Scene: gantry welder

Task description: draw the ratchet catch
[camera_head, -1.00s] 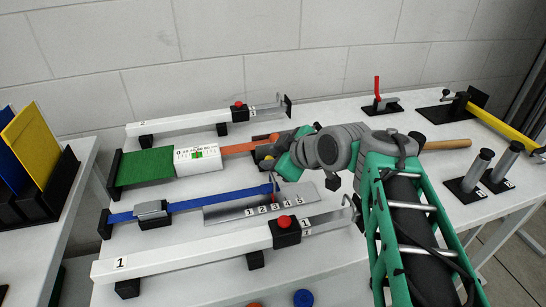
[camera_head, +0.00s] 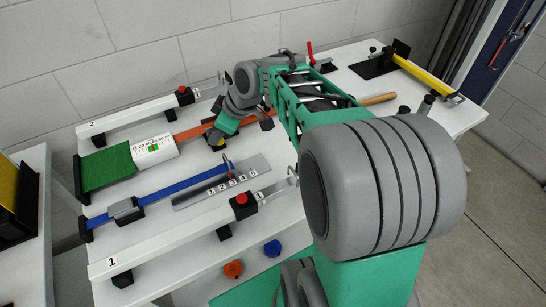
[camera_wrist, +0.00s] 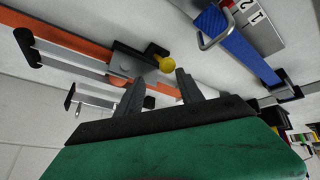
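The ratchet catch appears to be the small yellow knob (camera_wrist: 165,62) on a dark grey block (camera_wrist: 130,62), set on the orange strap (camera_wrist: 75,45) in the wrist view. My gripper (camera_wrist: 160,77) is open, its two fingers apart, with the yellow knob just beyond and between the fingertips. I see no contact. In the head view the orange strap (camera_head: 193,131) runs from a white scale housing (camera_head: 155,150) toward my gripper (camera_head: 217,140). My wrist hides most of the ratchet block there.
A blue strap (camera_head: 185,184) with a numbered plate (camera_head: 235,185) lies nearer. White bars marked 1 (camera_head: 170,240) and 2 (camera_head: 125,120) carry red buttons. Orange (camera_head: 233,268) and blue (camera_head: 272,248) knobs are at the front. A yellow strap (camera_head: 425,76) is at the right.

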